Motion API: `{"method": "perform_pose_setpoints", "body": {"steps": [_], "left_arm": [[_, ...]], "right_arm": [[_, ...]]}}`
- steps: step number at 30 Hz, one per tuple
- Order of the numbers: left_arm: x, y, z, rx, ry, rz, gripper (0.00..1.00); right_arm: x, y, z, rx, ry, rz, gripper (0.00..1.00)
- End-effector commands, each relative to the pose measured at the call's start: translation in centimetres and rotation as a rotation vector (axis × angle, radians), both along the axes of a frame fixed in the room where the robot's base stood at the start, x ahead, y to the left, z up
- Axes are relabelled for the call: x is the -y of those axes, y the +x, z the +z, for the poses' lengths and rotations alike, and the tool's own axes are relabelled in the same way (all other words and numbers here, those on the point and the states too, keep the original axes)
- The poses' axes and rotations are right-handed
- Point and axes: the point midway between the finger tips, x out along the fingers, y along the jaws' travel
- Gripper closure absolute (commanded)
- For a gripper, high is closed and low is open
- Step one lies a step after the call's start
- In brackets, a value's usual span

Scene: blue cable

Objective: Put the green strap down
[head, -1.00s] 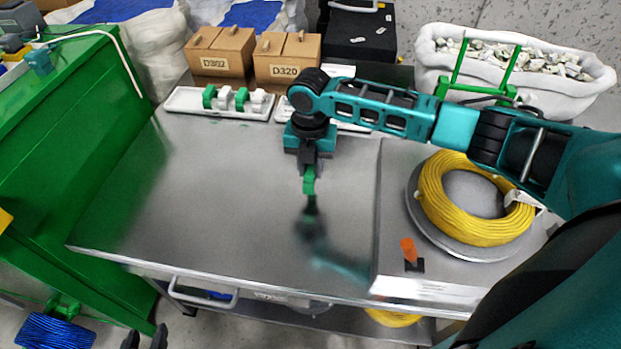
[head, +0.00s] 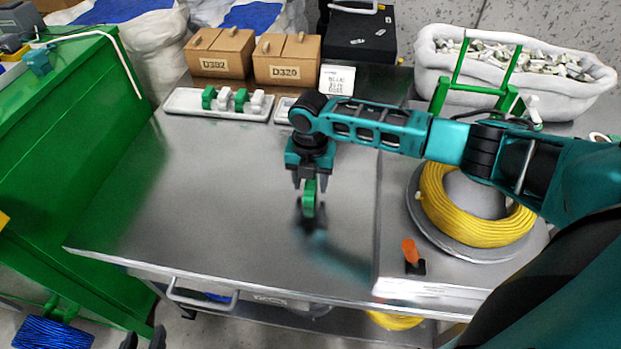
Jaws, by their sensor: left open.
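The green strap (head: 309,200) is a small upright green piece at the middle of the steel table (head: 220,190). Its lower end appears to meet the tabletop, with a dark reflection right below it. My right gripper (head: 310,184) points down over the strap. Its two dark fingers are spread, one on each side of the strap's top, with a gap visible. My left gripper (head: 144,340) is at the bottom left edge, below the table's front edge. Its two dark fingertips are apart and empty; the rest of it is cut off.
A white tray (head: 178,104) with green and white straps lies at the table's back, near cardboard boxes (head: 219,54). A second tray is partly hidden by my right arm. A yellow cable coil (head: 440,215) and an orange-handled tool (head: 410,251) are to the right. The table's left and front are clear.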

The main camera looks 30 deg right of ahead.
Motion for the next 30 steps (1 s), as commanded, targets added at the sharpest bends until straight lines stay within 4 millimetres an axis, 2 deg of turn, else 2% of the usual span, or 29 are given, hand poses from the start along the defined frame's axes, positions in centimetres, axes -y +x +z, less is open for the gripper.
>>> {"method": "perform_pose_setpoints", "body": {"steps": [6, 10, 24, 30], "left_arm": [[0.0, 0.0, 0.0, 0.0, 0.0, 0.0, 0.57], [0.0, 0.0, 0.3, 0.0, 0.0, 0.0, 0.57], [0.0, -0.2, 1.7, -0.003, -0.001, 0.0, 0.57], [0.0, -0.3, 1.8, -0.006, 0.0, 0.0, 0.57]], "right_arm": [[0.0, 0.0, 0.1, 0.0, 0.0, 0.0, 0.5], [0.0, 0.0, 1.1, 0.001, 0.0, 0.0, 0.5], [-0.1, 0.1, 10.3, 0.003, 0.001, 0.001, 0.5], [-0.2, -0.1, 12.0, 0.0, 0.002, -0.004, 0.5]]}}
